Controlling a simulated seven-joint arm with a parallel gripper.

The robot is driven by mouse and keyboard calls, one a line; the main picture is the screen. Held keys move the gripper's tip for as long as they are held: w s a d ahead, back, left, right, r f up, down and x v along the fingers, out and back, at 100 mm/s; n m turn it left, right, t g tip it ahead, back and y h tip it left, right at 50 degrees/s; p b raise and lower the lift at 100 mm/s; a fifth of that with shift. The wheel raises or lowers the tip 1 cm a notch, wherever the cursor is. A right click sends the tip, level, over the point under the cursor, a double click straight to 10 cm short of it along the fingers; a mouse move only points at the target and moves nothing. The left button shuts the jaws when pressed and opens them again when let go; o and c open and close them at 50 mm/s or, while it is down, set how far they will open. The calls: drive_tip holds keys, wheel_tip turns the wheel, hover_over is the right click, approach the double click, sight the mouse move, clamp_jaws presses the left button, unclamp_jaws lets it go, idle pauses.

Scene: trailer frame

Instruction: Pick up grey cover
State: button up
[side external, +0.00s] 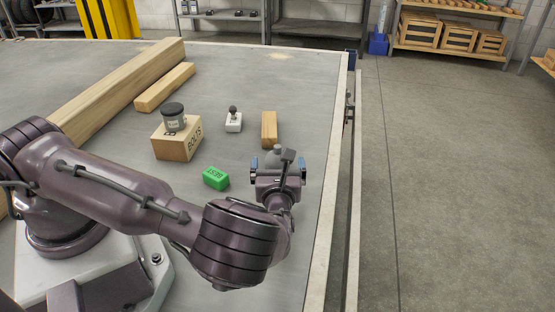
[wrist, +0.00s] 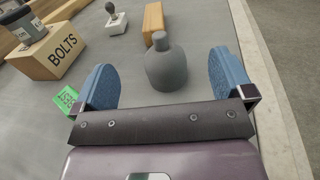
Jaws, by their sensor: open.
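The grey cover (wrist: 167,70) is a bottle-shaped piece with a rounded knob on top, upright on the grey table. In the wrist view it stands ahead of and between the blue fingers of my gripper (wrist: 163,78), with clear space on both sides. My gripper is open and empty. In the side external view, the cover's top (side external: 277,149) shows just beyond my gripper (side external: 279,166), which hides its lower part. I cannot tell the exact height of the fingers above the table.
A white block with a dark ball-topped post (side external: 233,123), a wooden block (side external: 269,130) and a green block (side external: 215,178) stand nearby. A BOLTS box (side external: 178,139) carries a dark-lidded jar (side external: 173,117). Long beams lie beyond. The table edge (side external: 334,170) is to the right.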

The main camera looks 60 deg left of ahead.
sight(277, 163)
drive_tip(key=f, duration=0.3)
drive_tip(key=shift+w+a, duration=0.2)
drive_tip(key=shift+a, duration=0.2)
drive_tip(key=x, duration=0.6)
drive_tip(key=shift+w+a, duration=0.2)
drive_tip(key=shift+a, duration=0.05)
drive_tip(key=shift+c, duration=0.5)
drive_tip(key=c, duration=0.9)
